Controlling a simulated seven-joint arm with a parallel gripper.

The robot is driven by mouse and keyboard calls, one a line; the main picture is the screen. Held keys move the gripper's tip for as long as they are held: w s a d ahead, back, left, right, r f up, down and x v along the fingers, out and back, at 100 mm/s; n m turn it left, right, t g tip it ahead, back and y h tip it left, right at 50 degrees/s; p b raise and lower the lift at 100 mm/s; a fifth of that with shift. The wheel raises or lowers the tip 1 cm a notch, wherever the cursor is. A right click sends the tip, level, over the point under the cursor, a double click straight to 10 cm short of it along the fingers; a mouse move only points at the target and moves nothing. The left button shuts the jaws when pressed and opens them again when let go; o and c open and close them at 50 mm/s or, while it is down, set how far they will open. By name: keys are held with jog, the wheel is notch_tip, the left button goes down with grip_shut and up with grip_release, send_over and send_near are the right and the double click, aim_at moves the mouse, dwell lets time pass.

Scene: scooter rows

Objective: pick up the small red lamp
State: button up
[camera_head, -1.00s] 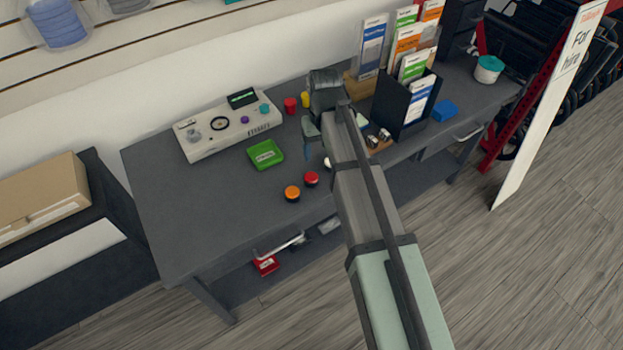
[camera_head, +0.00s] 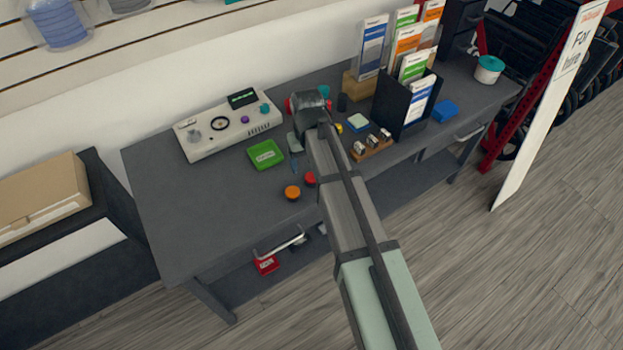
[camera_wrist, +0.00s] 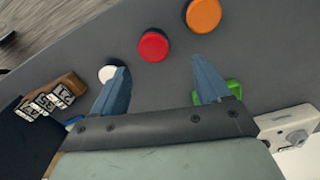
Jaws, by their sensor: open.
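The small red lamp (camera_head: 310,178), a round red cap on a dark base, stands on the grey workbench near its front edge, partly behind my arm. In the wrist view the red lamp (camera_wrist: 153,46) lies just beyond the fingertips, roughly between their lines. My gripper (camera_wrist: 160,70) is open with nothing between its blue fingers. In the head view my gripper (camera_head: 296,165) hangs above the bench just behind the lamp, mostly hidden by my wrist. It appears apart from the lamp.
An orange lamp (camera_head: 292,193) stands close beside the red one. A white round lamp (camera_wrist: 108,73) is by the left finger. A green tray (camera_head: 266,155) and a control box (camera_head: 228,125) lie left; a wooden block with metal pieces (camera_head: 372,148) and a black leaflet holder (camera_head: 402,105) stand right.

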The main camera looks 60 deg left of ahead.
aim_at(311, 176)
jog(key=shift+w+d+f, duration=0.1)
jog(key=shift+d+f, duration=0.1)
jog(key=shift+f, duration=0.45)
jog(key=shift+w+d+f, duration=0.1)
jog(key=shift+d+f, duration=0.05)
jog(key=shift+f, duration=0.9)
jog(key=shift+w+d+f, duration=0.1)
jog(key=shift+f, duration=0.9)
jog(key=shift+c, duration=0.4)
jog(key=c, duration=1.1)
